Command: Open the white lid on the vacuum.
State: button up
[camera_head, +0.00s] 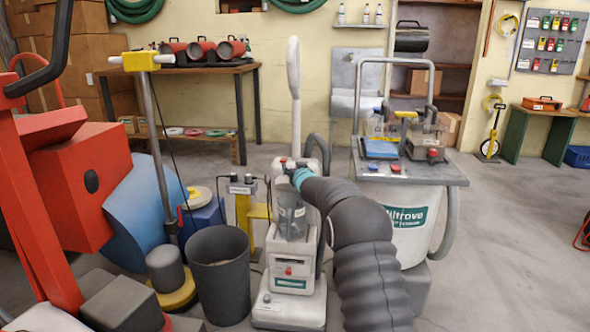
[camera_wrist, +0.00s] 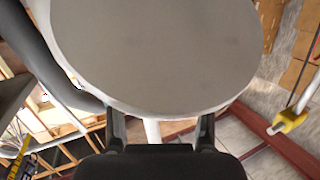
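The vacuum (camera_head: 292,275) is an upright white machine in the middle of the head view, with a clear canister (camera_head: 292,217), a long white handle (camera_head: 295,80) and a hose. My grey sleeved arm reaches its upper body from the lower right, and my gripper's tip is hard to make out there. In the wrist view, a large pale round surface (camera_wrist: 155,55), perhaps the lid, fills the upper middle. My gripper (camera_wrist: 161,122) has its two dark fingers apart at the near rim of this surface. I cannot tell whether they touch it. The lid is not clear in the head view.
A white drum extractor (camera_head: 410,225) with a tool-laden top stands close on the right. A dark bin (camera_head: 220,278) and a floor machine with a blue panel (camera_head: 145,210) crowd the left. Open floor (camera_head: 515,240) lies at the right.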

jog(key=shift+a, duration=0.2)
jog(key=s+d+r, duration=0.1)
jog(key=s+d, duration=0.1)
jog(key=s, duration=0.9)
jog(key=shift+s+r, duration=0.2)
jog(key=shift+s, duration=0.2)
